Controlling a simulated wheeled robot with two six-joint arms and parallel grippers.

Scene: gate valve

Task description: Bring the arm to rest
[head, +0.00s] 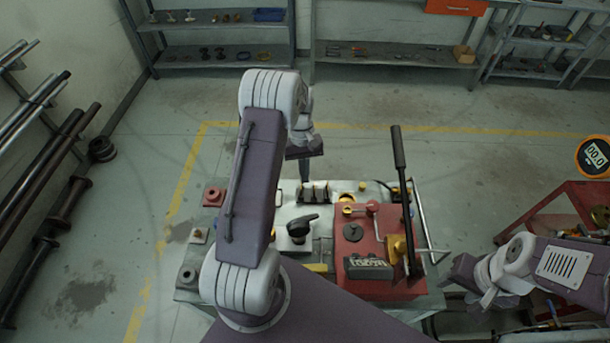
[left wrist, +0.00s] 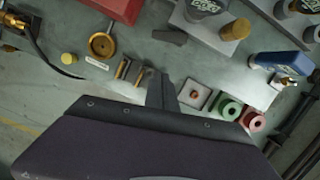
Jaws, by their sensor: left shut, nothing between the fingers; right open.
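My left arm reaches over the workbench (head: 325,215) from the front. Its gripper (head: 304,170) is shut and empty, above the bench's back part, pointing down. In the left wrist view the closed fingers (left wrist: 162,92) stand over the bench, apart from the fittings, with the dark gripper body below them. My right arm is at the right, and its gripper (head: 458,274) is open beside the bench's right end. Its fingertips are hard to make out.
A black-handled valve (head: 299,228) and small fittings stand on the bench near my left arm. A red cart (head: 570,205) stands at the right. Pipes on a rack (head: 45,165) line the left wall. Shelves (head: 215,65) stand behind, with clear floor before them.

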